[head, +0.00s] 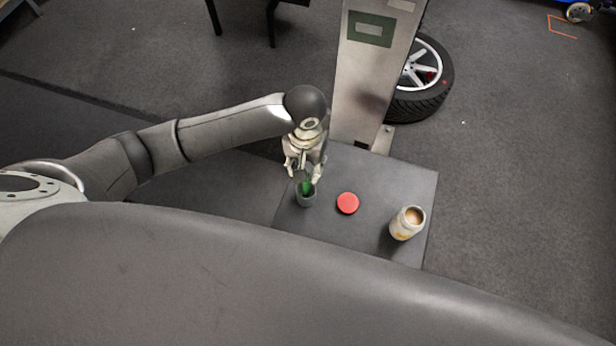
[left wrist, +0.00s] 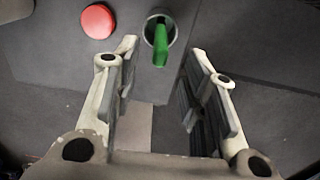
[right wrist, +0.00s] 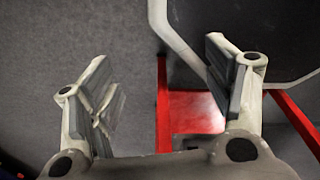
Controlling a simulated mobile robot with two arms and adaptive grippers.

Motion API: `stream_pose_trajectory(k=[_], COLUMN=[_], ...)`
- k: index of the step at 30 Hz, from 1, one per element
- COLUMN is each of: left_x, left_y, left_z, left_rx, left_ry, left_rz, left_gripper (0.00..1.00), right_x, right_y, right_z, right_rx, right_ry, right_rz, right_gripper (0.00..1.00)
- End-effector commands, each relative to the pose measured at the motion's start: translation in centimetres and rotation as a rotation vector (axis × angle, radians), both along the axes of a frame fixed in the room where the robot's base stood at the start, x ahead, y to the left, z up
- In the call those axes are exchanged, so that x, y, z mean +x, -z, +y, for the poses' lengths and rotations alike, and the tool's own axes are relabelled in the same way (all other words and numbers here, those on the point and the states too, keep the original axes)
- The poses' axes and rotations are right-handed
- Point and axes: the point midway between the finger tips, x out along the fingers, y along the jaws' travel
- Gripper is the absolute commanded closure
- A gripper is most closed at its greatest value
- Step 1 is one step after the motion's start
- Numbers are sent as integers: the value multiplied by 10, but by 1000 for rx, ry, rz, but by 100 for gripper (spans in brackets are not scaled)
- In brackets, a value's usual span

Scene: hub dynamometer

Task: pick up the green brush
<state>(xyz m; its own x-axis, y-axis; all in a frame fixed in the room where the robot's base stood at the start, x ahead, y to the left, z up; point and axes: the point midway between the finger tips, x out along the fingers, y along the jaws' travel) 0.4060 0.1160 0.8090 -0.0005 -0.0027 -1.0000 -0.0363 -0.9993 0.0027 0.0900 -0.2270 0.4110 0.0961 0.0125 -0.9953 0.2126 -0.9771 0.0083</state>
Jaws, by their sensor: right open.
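The green brush (head: 307,187) stands in a small grey cup (head: 305,200) on the dark table. In the left wrist view the brush (left wrist: 160,45) leans in the cup (left wrist: 147,28), just beyond and between my fingers. My left gripper (head: 304,177) is open, right at the cup in the head view; its fingers (left wrist: 163,65) are spread with nothing between them. My right gripper (right wrist: 165,75) is open and empty, seen only in its own wrist view. The brush's lower end is hidden inside the cup.
A red disc (head: 348,203) lies right of the cup. A jar with a pale label (head: 407,223) stands near the table's right edge (head: 432,215). A metal post (head: 370,75) rises behind the table, with a wheel (head: 422,80) beside it. Red framework (right wrist: 195,112) shows near my right gripper.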

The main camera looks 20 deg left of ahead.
Motion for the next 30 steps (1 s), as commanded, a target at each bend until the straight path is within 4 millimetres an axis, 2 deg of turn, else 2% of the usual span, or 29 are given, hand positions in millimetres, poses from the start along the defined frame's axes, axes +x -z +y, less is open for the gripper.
stream_pose_trajectory(k=[7,14,22,25,30], left_x=[0,0,-2,-2,-2], left_y=[38,57,95,103,105], left_z=[1,1,0,0,0], left_rx=[5,4,3,3,3], left_ry=[-5,-3,-3,-2,-1], left_rz=[4,1,2,1,-1], left_gripper=[61,61,61,61,61], right_x=[-6,-6,-6,-6,-5], right_y=[2,1,-1,-1,-1], right_z=[-6,-10,-10,-10,-10], right_rx=[-7,-11,-12,-12,-12], right_ry=[-1,-2,0,0,0], right_rz=[8,9,9,9,8], right_gripper=[26,26,26,26,26])
